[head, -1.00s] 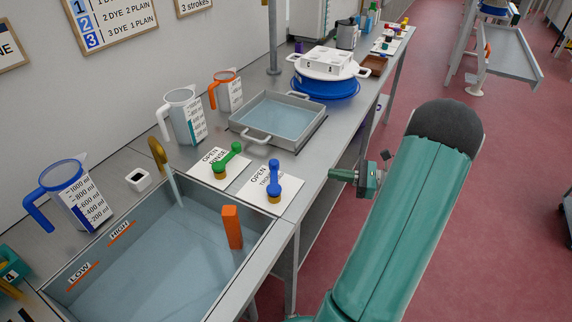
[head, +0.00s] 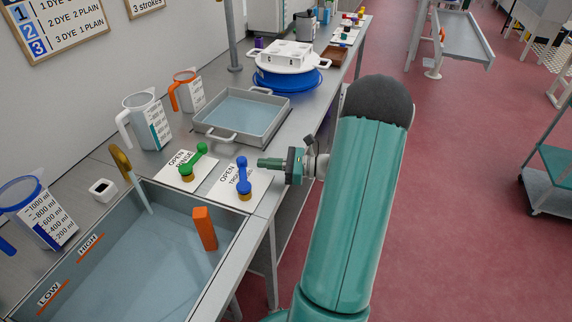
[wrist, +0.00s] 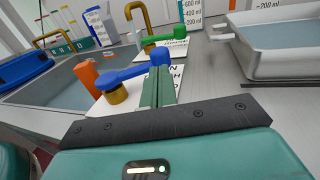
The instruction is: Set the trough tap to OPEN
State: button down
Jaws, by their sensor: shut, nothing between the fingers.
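The trough tap has a blue lever (head: 243,177) on a brass base (head: 245,195), on a white card (head: 222,190) lettered OPEN at its left side. The lever points away from the trough, along the bench. The rest of the lettering is partly hidden by it. My gripper (head: 260,163) is shut and empty, just right of the lever's knobbed end. In the wrist view, the shut fingertips (wrist: 160,72) overlap the end of the blue lever (wrist: 135,75); I cannot tell whether they touch.
A green-levered rinse tap (head: 195,162) stands left of the blue one. The water trough (head: 130,250) with an orange block (head: 204,228) is in front. A grey tray (head: 242,115) sits behind. Jugs (head: 147,120) line the wall side.

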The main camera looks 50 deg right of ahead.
aim_at(239, 161)
jog(key=shift+x, duration=1.35)
jog(key=shift+w, duration=0.15)
jog(key=w+n+g+y, duration=0.1)
jog(key=w+a+n+g+y, duration=0.1)
jog(key=n+g+y, duration=0.1)
jog(key=shift+w+y, duration=0.1)
jog(key=shift+y, duration=0.2)
jog(key=shift+x, duration=2.4)
jog(key=shift+w+a+f, duration=0.1)
jog(key=shift+w+a, duration=0.1)
jog(key=shift+a, duration=1.1)
jog(key=shift+d, duration=0.1)
